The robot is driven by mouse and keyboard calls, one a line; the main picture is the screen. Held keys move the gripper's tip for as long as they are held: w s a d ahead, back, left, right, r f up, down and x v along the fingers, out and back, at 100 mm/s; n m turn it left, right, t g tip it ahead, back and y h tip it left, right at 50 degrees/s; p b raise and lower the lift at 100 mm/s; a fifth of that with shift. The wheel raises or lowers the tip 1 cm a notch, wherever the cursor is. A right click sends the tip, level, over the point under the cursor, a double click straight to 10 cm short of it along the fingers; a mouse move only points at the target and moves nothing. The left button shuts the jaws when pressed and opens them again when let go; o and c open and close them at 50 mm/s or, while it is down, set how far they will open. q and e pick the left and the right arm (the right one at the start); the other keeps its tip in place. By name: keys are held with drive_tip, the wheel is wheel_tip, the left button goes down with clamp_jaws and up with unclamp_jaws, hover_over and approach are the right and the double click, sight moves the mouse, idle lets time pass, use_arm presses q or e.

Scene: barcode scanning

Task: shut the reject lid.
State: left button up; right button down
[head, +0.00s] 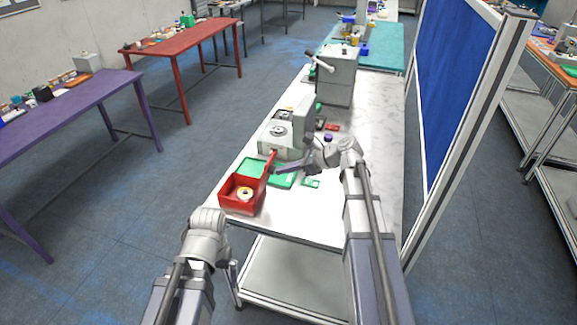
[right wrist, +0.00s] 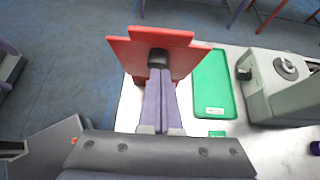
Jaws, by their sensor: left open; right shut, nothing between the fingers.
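My left gripper (head: 233,272) is open, low in front of the table, away from the box.
A green tray (head: 285,181) lies right behind the lid, with a small green card (head: 311,183) beside it. A grey machine (head: 283,138) stands further back, and a larger grey press (head: 337,75) behind that. A blue partition (head: 450,90) stands right of the table.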

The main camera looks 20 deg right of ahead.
sight(272, 158)
drive_tip(key=a+r+h+p, duration=0.1)
drive_tip(key=p, duration=0.1)
drive_tip(key=w+a+r+g+h+p, duration=0.1)
drive_tip(key=p, duration=0.1)
drive_tip(key=w+a+r+g+h+p, duration=0.1)
drive_tip(key=p, duration=0.1)
drive_tip(key=shift+w+a+r+p, duration=0.1)
drive_tip(key=shift+w+a+p, duration=0.15)
drive_tip(key=shift+p, duration=0.1)
use_arm(q)
wheel_tip(272, 158, up, 12)
drive_tip(key=p, duration=0.4)
use_arm(e)
drive_tip(key=shift+w+a+f+g+h+b, duration=0.75)
drive_tip(key=shift+w+a+f+h+b, duration=0.6)
drive_tip(key=shift+a, duration=1.2)
drive_tip(key=shift+w+a+f+g+h+b, duration=0.8)
drive_tip(key=shift+w+a+f+b, duration=0.75)
drive_tip(key=shift+w+a+f, duration=0.8)
drive_tip(key=shift+w+a+f+g+h+b, duration=0.65)
drive_tip(key=shift+w+a+f+h+b, duration=0.65)
drive_tip(key=shift+a, duration=1.5)
use_arm(q)
wheel_tip(272, 158, down, 9)
drive_tip(key=shift+r, duration=0.15)
use_arm(e)
drive_tip(key=shift+w, duration=0.1)
